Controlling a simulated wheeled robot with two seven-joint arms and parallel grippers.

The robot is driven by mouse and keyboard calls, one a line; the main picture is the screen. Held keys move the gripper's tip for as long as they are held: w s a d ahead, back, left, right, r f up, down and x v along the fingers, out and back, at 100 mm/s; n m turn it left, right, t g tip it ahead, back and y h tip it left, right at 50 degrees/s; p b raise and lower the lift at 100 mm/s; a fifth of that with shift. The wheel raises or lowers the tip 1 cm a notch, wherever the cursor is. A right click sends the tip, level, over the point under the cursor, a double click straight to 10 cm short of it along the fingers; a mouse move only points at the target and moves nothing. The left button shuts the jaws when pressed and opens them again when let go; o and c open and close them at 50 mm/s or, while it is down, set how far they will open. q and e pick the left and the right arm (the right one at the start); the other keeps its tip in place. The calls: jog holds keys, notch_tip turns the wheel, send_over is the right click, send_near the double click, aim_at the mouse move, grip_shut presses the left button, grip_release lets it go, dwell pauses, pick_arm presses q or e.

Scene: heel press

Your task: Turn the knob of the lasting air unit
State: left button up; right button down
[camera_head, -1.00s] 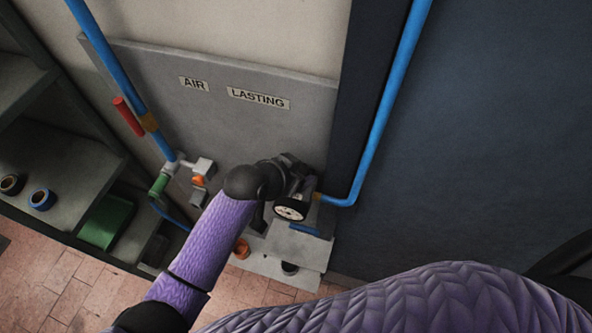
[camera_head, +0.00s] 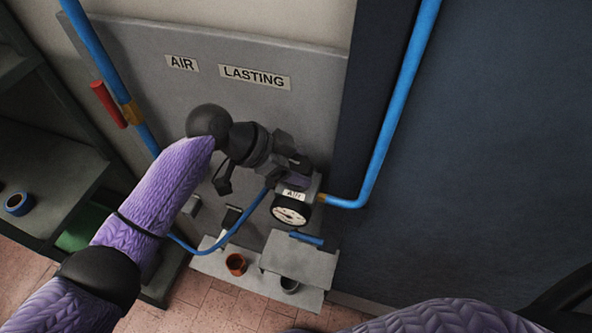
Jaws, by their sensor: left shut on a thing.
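The lasting air unit (camera_head: 306,186) is a grey block on the grey panel, with an "AIR" label. A round white-faced gauge (camera_head: 291,212) sits on its lower front, and a blue pipe joins its right side. My left gripper (camera_head: 293,166) comes from the upper left and is at the top of the unit, shut on its knob. The fingers and wrist hide most or all of the knob, so I cannot see how far it is turned. My right gripper is not in view.
The panel carries "AIR" (camera_head: 182,63) and "LASTING" (camera_head: 255,77) signs. A blue pipe with a red handle (camera_head: 109,104) runs at left. A blue hose (camera_head: 238,226) passes below my wrist. A small ledge (camera_head: 300,262) with cups is below. Shelves stand at left.

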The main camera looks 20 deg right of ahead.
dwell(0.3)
pick_arm(q)
jog(key=o, duration=1.2)
jog(key=b+v, duration=0.1)
jog(key=v, duration=0.9)
jog(key=shift+w, duration=0.15)
jog(key=shift+d, duration=0.1)
